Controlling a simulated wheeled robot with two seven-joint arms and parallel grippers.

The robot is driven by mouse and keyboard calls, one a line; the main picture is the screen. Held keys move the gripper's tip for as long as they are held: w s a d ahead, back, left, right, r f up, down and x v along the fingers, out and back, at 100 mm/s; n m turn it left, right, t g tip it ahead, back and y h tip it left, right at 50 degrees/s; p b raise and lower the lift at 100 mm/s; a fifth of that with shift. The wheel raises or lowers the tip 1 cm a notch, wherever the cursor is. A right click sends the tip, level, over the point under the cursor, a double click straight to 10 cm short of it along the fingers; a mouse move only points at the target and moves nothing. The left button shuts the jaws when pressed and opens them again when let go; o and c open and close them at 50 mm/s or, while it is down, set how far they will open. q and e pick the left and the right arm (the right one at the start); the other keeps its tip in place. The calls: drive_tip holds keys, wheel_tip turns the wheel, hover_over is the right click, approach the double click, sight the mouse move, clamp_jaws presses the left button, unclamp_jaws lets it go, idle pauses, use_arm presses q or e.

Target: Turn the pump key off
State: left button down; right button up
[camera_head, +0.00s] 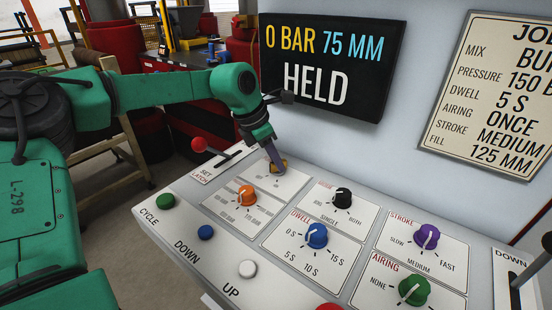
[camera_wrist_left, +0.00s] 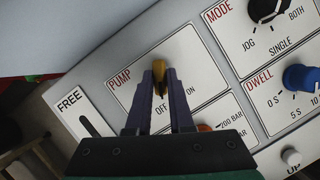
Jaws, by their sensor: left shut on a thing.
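The pump key (camera_head: 280,167) is a small yellow-orange key at the upper left of the control panel. In the left wrist view the key (camera_wrist_left: 159,84) stands between my fingertips, on the plate marked PUMP, with OFF and ON printed beside it. My left gripper (camera_head: 275,161) reaches down from the upper left and is shut on the key; its two dark purple fingers (camera_wrist_left: 160,73) flank it closely. The fingers hide part of the key, so I cannot tell which mark it points to. My right gripper is not in view.
An orange knob (camera_head: 246,195), a black mode knob (camera_head: 342,197) and a blue dwell knob (camera_head: 316,236) stand near the key. A red-balled lever (camera_head: 200,145) lies to its left. The black display (camera_head: 332,66) behind reads 0 BAR 75 MM HELD.

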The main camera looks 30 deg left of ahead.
use_arm(q)
drive_tip(key=shift+r, duration=0.1)
idle(0.4)
drive_tip(key=c, duration=0.8)
unclamp_jaws()
drive_tip(key=v, duration=1.4)
drive_tip(key=shift+a+r, duration=0.2)
drive_tip(key=shift+a, duration=0.05)
